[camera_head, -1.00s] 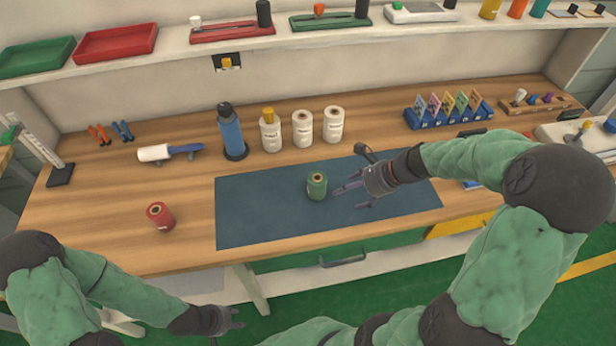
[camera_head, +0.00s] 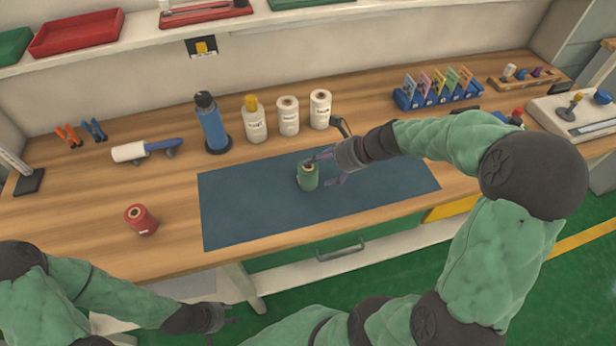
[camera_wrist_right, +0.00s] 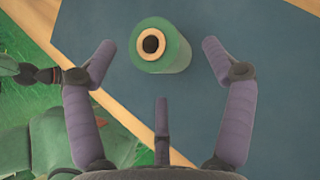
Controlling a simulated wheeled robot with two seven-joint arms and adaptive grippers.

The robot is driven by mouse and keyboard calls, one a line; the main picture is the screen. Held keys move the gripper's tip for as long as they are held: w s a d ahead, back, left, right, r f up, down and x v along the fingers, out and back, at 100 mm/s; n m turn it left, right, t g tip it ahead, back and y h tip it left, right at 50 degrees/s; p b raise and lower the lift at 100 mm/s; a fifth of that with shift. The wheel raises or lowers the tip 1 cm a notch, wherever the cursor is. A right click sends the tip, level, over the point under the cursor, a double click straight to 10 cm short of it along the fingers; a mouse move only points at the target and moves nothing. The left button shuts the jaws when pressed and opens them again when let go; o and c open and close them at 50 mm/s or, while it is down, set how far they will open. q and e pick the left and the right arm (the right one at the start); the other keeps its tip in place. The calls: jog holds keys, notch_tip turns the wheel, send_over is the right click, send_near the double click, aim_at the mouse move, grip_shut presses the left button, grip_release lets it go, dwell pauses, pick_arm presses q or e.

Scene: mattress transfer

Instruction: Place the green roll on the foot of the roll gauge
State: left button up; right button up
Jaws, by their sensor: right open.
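The green roll (camera_head: 307,176) stands upright on the dark blue mat (camera_head: 240,215). My right gripper (camera_head: 324,168) is open beside the roll, on its right. In the right wrist view the green roll (camera_wrist_right: 161,45) lies ahead of and between the spread fingers (camera_wrist_right: 158,55), touching neither as far as I can see. The roll gauge may be the upright white scale with a dark foot (camera_head: 28,182) at the far left edge, partly cut off. My left gripper (camera_head: 218,316) is low, in front of the table; its finger opening is unclear.
A red roll (camera_head: 141,220) stands left of the mat. A blue rack (camera_head: 437,92) is at back right.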

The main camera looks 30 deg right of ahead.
aim_at(316, 169)
jog(key=b+x, duration=0.1)
jog(key=x, duration=0.2)
jog(key=shift+a+f, duration=0.1)
jog(key=c, duration=1.5)
